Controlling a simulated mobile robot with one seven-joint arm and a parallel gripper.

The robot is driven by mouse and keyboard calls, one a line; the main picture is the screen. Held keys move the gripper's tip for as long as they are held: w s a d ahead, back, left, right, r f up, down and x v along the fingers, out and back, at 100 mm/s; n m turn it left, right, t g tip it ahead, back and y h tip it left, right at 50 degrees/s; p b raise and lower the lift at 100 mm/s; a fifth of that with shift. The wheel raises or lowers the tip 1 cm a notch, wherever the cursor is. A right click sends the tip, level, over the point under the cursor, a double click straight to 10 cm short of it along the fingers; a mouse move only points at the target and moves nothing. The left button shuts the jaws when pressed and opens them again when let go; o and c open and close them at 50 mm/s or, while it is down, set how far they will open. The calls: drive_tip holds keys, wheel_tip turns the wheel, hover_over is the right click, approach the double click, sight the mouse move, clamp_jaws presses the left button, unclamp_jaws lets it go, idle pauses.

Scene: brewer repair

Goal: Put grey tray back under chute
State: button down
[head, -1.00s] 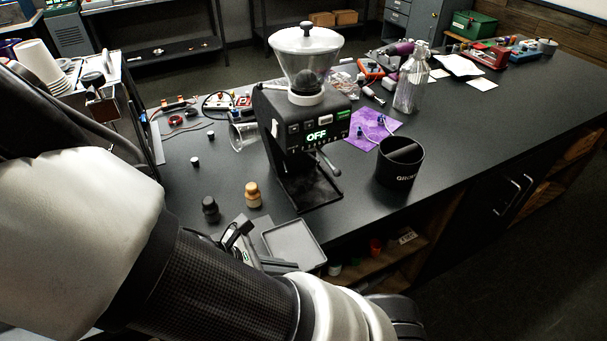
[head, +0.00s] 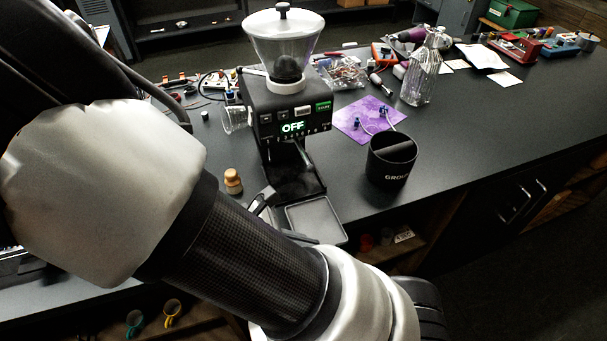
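The grey tray (head: 315,221) is a shallow square tray just in front of the grinder, near the counter's front edge. The black grinder (head: 288,112) stands on the counter with a clear hopper on top and "OFF" lit on its front. Its chute (head: 303,154) is above a dark base (head: 292,183); the tray is in front of this base, not under the chute. My gripper (head: 268,205) is at the tray's left side, partly hidden by my arm. The tray moves along with it, so it appears shut on the tray; the fingertip contact is hidden.
A black knock bin (head: 390,163) stands right of the grinder, beside a purple cloth (head: 368,119). The counter right of the bin is clear.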

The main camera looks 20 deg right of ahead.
drive_tip(key=shift+w+d, duration=0.1)
drive_tip(key=shift+w, duration=0.05)
drive_tip(key=w, duration=1.4)
drive_tip(key=shift+p, duration=0.35)
drive_tip(key=w, duration=0.4)
drive_tip(key=shift+s+f, duration=0.1)
drive_tip(key=shift+f, duration=0.65)
drive_tip(key=shift+f, duration=0.15)
drive_tip(key=c, duration=2)
unclamp_jaws()
